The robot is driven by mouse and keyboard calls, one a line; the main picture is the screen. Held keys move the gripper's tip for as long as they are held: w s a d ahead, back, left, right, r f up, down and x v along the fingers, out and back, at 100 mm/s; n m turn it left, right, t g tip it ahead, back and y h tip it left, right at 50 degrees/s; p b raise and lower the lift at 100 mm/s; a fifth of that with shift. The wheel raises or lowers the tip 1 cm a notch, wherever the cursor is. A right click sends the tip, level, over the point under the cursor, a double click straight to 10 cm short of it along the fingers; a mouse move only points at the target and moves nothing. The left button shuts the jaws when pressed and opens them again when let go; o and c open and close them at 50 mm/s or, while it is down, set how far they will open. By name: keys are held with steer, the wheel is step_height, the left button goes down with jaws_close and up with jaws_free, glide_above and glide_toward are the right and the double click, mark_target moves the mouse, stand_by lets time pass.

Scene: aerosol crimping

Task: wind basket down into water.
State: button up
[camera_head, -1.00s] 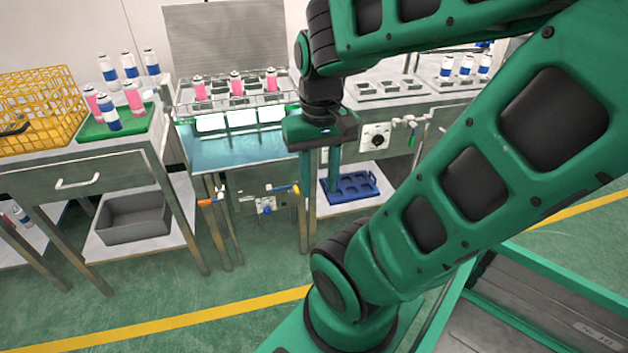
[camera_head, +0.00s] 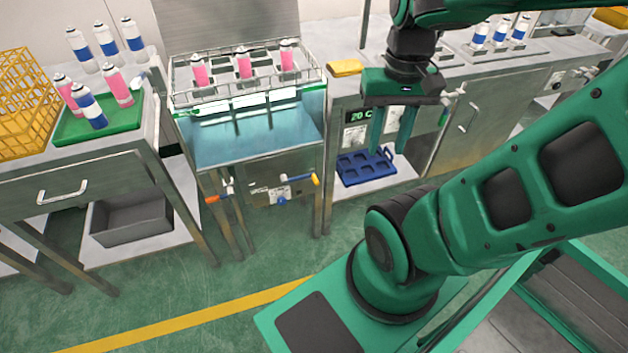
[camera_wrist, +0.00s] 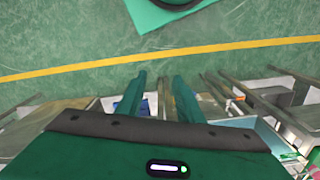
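The wire basket (camera_head: 178,98) sits raised at the top of the steel water tank and holds pink cans (camera_head: 244,64) upright in a row. Blue water (camera_head: 215,150) shows below and in front of it. My gripper (camera_head: 388,152) is right of the tank, in front of the bench with the 20 C display (camera_head: 360,116). Its two fingers point down, apart, with nothing between them. In the wrist view my gripper (camera_wrist: 158,77) also shows open and empty.
A blue tray (camera_head: 366,168) lies on the low shelf behind my gripper. A left bench bears a green tray (camera_head: 75,132) of cans and a yellow crate (camera_head: 28,110). The floor in front is clear.

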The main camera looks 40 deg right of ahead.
steer(key=w+d+f+n+y, duration=0.15)
steer(key=w+d+f, duration=0.3)
steer(key=w, duration=0.45)
steer(key=t+y, duration=0.2)
steer(key=y, duration=0.5)
glide_toward(315, 181)
steer(key=s+r, duration=0.6)
steer(key=s, duration=0.1)
step_height(315, 181, down, 11)
steer(key=w+d+m+t+y, duration=0.2)
steer(key=w+t+y, duration=0.1)
steer(key=t, duration=0.5)
steer(key=x, duration=1.1)
steer(key=shift+s+a+f, duration=0.1)
steer(key=shift+s+f, duration=0.1)
jaws_close()
steer(key=shift+s+f, duration=0.1)
steer(key=shift+s, duration=0.05)
